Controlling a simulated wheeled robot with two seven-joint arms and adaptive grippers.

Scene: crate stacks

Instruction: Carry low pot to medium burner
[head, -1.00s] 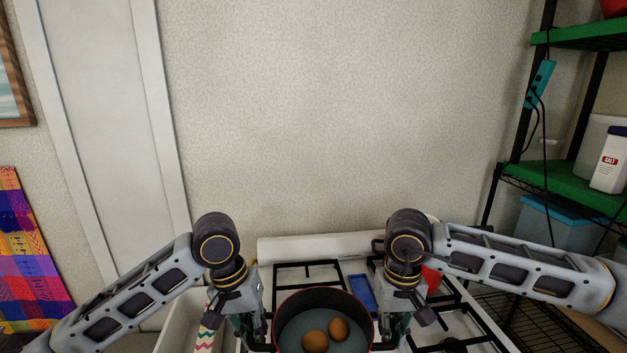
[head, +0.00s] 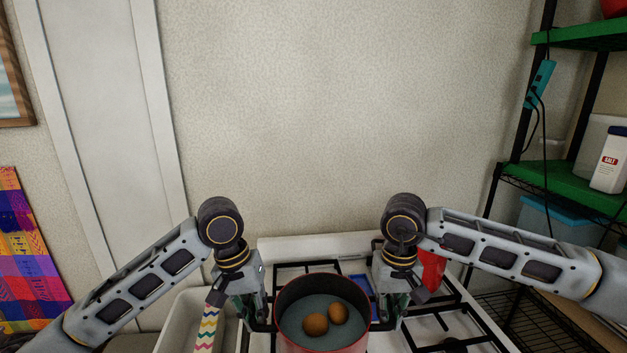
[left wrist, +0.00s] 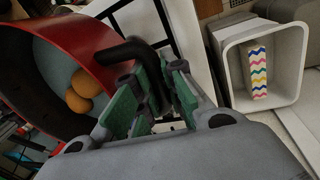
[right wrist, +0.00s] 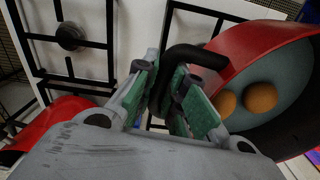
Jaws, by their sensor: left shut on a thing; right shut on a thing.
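The low pot (head: 322,343) is red outside and dark grey inside, with two round brown things (head: 326,319) in it. It is over the front left part of the white gas stove (head: 490,340). My left gripper (head: 262,322) is shut on the pot's left black handle (left wrist: 130,52). My right gripper (head: 384,322) is shut on its right black handle (right wrist: 195,55). The pot looks about level. Whether it touches the grates below cannot be told. Which burner is the medium one is not clear, as the pot and arms hide much of the stove.
A red object (head: 430,270) and a blue object (head: 360,284) are on the stove behind the pot. A pale bin (head: 185,318) holding a zigzag-patterned box (head: 208,325) stands at left. A black rack with green shelves (head: 580,180) stands at right.

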